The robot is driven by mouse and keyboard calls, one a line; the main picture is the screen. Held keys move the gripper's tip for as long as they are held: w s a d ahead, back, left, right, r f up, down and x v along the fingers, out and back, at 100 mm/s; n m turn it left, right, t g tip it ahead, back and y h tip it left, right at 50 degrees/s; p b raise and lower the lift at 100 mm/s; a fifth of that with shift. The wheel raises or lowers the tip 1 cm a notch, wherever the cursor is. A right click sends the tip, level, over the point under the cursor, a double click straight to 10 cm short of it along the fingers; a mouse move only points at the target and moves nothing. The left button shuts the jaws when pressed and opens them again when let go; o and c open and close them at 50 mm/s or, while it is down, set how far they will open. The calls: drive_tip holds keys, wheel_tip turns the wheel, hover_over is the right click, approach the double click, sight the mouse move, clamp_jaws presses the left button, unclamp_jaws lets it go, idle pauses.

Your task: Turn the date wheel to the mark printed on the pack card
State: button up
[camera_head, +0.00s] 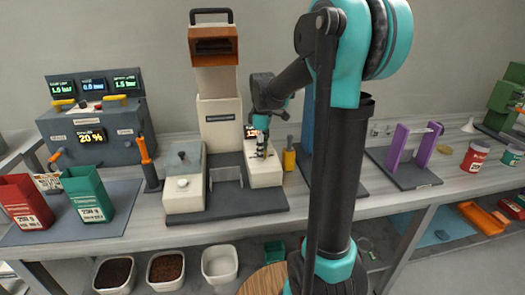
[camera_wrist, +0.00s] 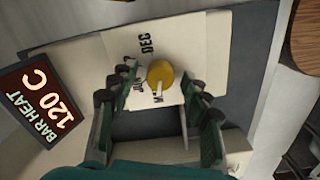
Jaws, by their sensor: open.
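The date wheel is a round yellow knob (camera_wrist: 160,74) on a cream panel in the wrist view. Its pale pointer points down in that picture, towards a partly hidden label starting with M. The DEC label (camera_wrist: 147,43) is above it, and another partly covered label is to its left. My gripper (camera_wrist: 157,80) is open, with one finger on each side of the knob; I cannot tell whether they touch it. In the head view my gripper (camera_head: 262,150) is down over the cream machine's right block (camera_head: 265,173), hiding the knob. A small printed card (camera_head: 47,182) stands behind the red pack; its text is unreadable.
A BAR HEAT 120 C display (camera_wrist: 42,100) is close left of my fingers. A red pack (camera_head: 25,203) and a green pack (camera_head: 88,195) stand on the left mat. A yellow cylinder (camera_head: 289,158) and a purple stand (camera_head: 398,152) are to the right.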

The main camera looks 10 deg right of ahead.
drive_tip(key=shift+c, duration=0.4)
clamp_jaws()
